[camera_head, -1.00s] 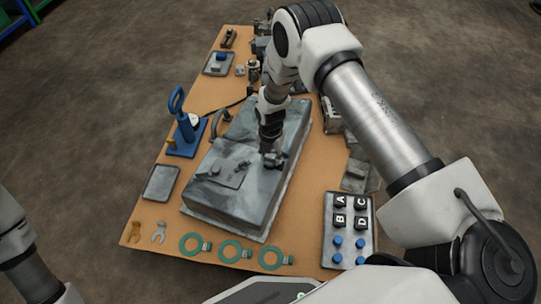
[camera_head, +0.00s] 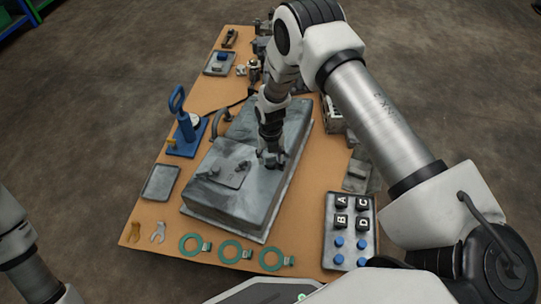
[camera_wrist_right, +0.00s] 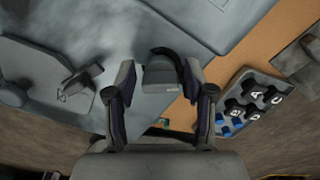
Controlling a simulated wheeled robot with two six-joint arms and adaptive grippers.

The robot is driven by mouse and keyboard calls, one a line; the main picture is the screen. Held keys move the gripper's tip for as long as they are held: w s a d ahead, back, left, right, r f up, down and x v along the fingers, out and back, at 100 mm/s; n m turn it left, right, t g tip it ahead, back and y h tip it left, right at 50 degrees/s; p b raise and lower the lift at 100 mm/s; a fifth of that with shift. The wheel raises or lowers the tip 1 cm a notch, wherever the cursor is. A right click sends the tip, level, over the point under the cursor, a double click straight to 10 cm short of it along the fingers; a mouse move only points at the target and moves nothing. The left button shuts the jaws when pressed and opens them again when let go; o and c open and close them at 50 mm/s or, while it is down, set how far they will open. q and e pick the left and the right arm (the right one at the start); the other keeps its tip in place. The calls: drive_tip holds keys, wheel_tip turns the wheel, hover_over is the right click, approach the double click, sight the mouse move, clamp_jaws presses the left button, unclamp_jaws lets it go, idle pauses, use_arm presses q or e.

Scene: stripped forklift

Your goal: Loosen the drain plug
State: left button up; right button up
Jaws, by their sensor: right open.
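A grey metal tank (camera_head: 225,205) lies on the orange-brown table. Its top has a plate (camera_head: 222,166) with a round knob and a small dark handle, which also shows in the right wrist view (camera_wrist_right: 82,76). My right gripper (camera_head: 270,160) points down at the tank's right part; in the right wrist view it is open (camera_wrist_right: 158,80). A small dark grey block (camera_wrist_right: 160,74) with a black curved part behind it shows between its fingers, with gaps at both sides. I cannot tell for sure which part is the drain plug. My left gripper is out of view.
A tray with lettered black blocks and blue knobs (camera_head: 350,229) stands right of the tank. Several green rings (camera_head: 230,251) lie along the front edge. A blue hand pump (camera_head: 184,135) and a flat grey tray (camera_head: 160,182) are on the left.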

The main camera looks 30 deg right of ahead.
drive_tip(key=shift+r+p, duration=1.8)
drive_tip(key=shift+r, duration=0.55)
drive_tip(key=shift+f, duration=0.1)
drive_tip(key=o, duration=0.6)
wheel_tip(320, 180, up, 12)
drive_tip(key=shift+c, duration=0.5)
